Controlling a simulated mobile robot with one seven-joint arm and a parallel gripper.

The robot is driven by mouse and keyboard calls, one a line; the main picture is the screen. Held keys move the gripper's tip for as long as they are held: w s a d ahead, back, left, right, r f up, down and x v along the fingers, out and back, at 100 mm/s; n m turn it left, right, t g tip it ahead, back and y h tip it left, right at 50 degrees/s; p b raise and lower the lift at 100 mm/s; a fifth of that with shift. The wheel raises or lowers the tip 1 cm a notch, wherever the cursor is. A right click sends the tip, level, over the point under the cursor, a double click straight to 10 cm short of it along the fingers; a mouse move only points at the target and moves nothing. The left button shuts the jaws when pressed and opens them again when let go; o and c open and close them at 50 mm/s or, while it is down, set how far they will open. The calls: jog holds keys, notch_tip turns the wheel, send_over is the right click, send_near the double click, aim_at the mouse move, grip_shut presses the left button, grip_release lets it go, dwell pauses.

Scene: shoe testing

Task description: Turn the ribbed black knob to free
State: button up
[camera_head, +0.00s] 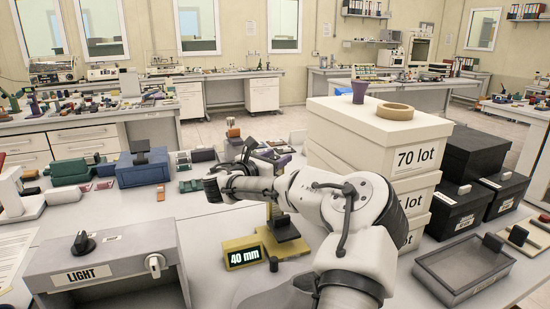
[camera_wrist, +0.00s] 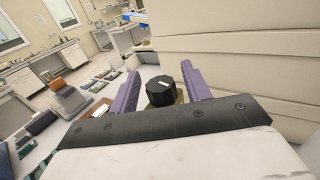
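The ribbed black knob (camera_wrist: 160,92) shows in the wrist view, with a short white mark on its top and a yellowish surface partly visible beneath it. My gripper (camera_wrist: 158,84) is open, with one purple finger on each side of the knob. Small gaps show between the fingers and the knob, and I see no contact. In the head view a yellow device (camera_head: 244,258) reads "40 mm". A small black knob (camera_head: 273,264) sits at its front. My arm covers part of the device's upper area, and my fingers are not clear there.
White "70 lot" boxes (camera_head: 405,158) stand close on the right; their wall (camera_wrist: 235,50) fills the wrist view's right side. A LIGHT box (camera_head: 110,272) with a black knob (camera_head: 83,243) is at front left. A grey tray (camera_head: 464,268) lies at front right.

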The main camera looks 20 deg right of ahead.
jog(key=c, duration=0.9)
jog(key=shift+o, duration=0.2)
jog(key=shift+d+n+t+y, duration=0.1)
jog(key=shift+n+t+y, duration=0.45)
jog(key=shift+t, duration=0.25)
jog(key=shift+n+t+y, duration=0.95)
jog(key=shift+t, duration=0.05)
jog(key=o, duration=0.9)
jog(key=shift+o, duration=0.2)
